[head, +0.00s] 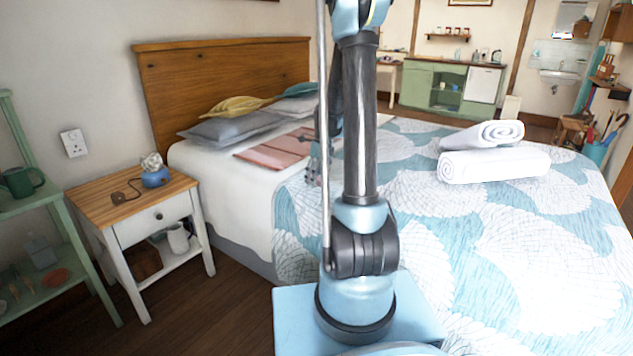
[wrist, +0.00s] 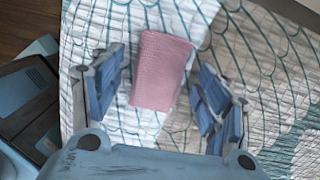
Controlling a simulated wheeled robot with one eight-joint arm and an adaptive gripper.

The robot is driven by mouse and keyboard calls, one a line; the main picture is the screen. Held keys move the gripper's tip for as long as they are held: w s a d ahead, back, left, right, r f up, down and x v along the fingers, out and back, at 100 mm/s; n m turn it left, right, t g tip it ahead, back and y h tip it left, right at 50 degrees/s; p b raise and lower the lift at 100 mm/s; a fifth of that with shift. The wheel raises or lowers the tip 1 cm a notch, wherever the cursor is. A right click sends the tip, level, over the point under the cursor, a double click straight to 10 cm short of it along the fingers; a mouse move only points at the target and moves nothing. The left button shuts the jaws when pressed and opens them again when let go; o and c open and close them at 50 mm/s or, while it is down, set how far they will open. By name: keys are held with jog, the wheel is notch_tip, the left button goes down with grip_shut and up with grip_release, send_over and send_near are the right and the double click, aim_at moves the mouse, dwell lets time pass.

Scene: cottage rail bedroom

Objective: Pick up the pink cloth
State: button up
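In the wrist view a small folded pink cloth (wrist: 161,70) with a fine woven texture lies flat on the patterned bed cover. My gripper (wrist: 168,98) is open, one blue finger to each side of the cloth, with gaps between the cloth and both fingers. The cloth appears below the fingers and untouched; the exact height is unclear. In the head view my arm hides most of the gripper, and I cannot make out this small cloth there.
The bed (head: 520,240) has a blue and white cover. A larger pink folded textile (head: 275,148) lies near the grey pillow (head: 228,128). Rolled white towels (head: 495,165) lie at right. A nightstand (head: 130,200) and green shelf (head: 40,205) stand left of the bed.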

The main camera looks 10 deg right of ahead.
jog(key=c, duration=0.9)
jog(key=shift+c, duration=0.2)
notch_tip(320, 180, up, 10)
jog(key=shift+w, duration=0.1)
